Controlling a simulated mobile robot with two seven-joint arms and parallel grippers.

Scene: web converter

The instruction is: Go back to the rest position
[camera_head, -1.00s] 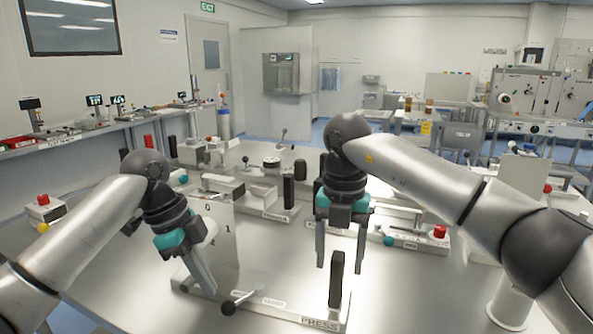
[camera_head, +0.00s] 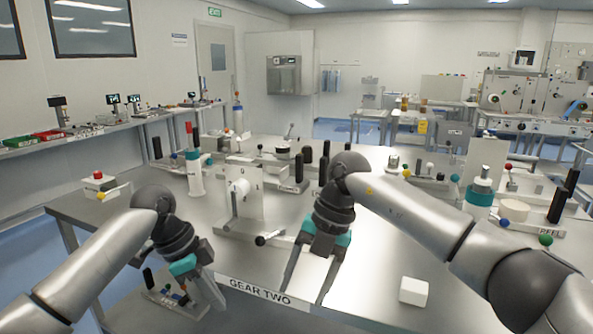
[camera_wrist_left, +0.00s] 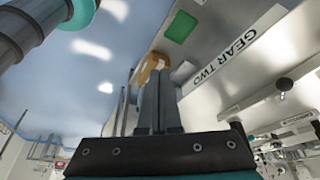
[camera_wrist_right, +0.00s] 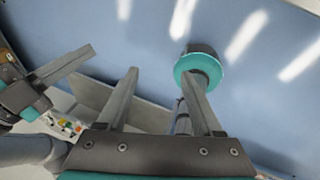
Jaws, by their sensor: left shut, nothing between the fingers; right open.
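My left gripper (camera_head: 217,300) hangs at the lower left in the head view, in front of the table's near edge. Its two fingers lie together with nothing between them in the left wrist view (camera_wrist_left: 160,95). My right gripper (camera_head: 305,296) points down near the "GEAR TWO" label (camera_head: 262,290) on the table's front edge. Its fingers are spread and empty, which also shows in the right wrist view (camera_wrist_right: 160,85). Neither gripper holds anything.
The metal table (camera_head: 370,270) carries an upright plate stand (camera_head: 247,207), a white-and-teal bottle (camera_head: 195,178), a white block (camera_head: 413,291) and a reel fixture (camera_head: 535,212). Blue floor (camera_head: 25,238) is free at left.

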